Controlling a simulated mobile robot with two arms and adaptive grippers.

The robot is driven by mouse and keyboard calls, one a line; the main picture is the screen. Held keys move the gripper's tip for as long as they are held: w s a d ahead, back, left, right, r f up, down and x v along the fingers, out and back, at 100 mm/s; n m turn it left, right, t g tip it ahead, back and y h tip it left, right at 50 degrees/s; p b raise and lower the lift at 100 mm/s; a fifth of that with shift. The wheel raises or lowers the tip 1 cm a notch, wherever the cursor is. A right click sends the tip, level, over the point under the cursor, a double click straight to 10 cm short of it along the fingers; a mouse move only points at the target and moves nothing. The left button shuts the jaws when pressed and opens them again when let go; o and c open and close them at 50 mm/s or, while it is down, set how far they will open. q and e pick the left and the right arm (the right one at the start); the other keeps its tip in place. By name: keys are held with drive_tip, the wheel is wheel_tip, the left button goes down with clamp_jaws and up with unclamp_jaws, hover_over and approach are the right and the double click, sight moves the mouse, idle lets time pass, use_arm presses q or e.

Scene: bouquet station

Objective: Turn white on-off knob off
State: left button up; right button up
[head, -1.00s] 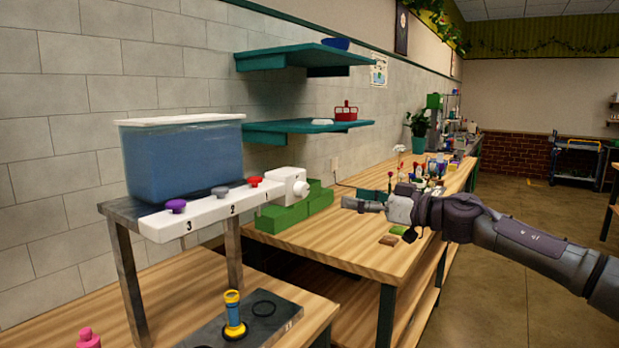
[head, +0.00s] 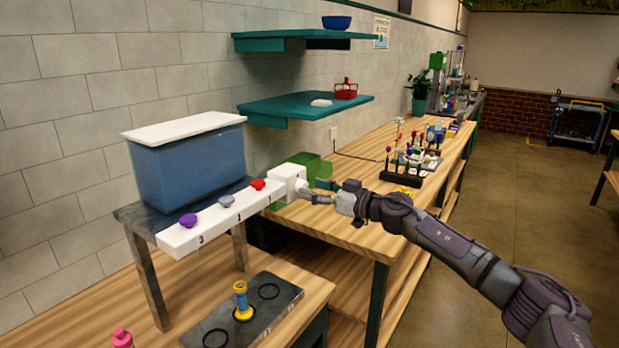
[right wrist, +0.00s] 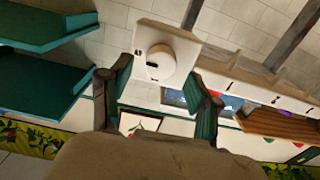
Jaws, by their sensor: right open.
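The white on-off knob (head: 302,186) sits on the end of a white box (head: 287,176) at the right end of the white valve bar. In the right wrist view the round knob (right wrist: 158,64) shows face-on with a dark mark, against its white box. My right gripper (head: 313,191) is open right at the knob. In the right wrist view my right gripper (right wrist: 163,82) has its fingers spread to either side of the knob; I cannot tell whether they touch it. My left gripper is not in view.
A blue water tank (head: 190,165) stands behind the bar's purple (head: 188,220), grey (head: 226,201) and red (head: 258,184) knobs. Green blocks (head: 316,168) lie behind the white box. Teal shelves (head: 300,107) hang above. A flower rack (head: 402,178) stands farther back.

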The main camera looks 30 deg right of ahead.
drive_tip(key=shift+x, duration=0.9)
drive_tip(key=shift+c, duration=0.2)
drive_tip(key=c, duration=1.1)
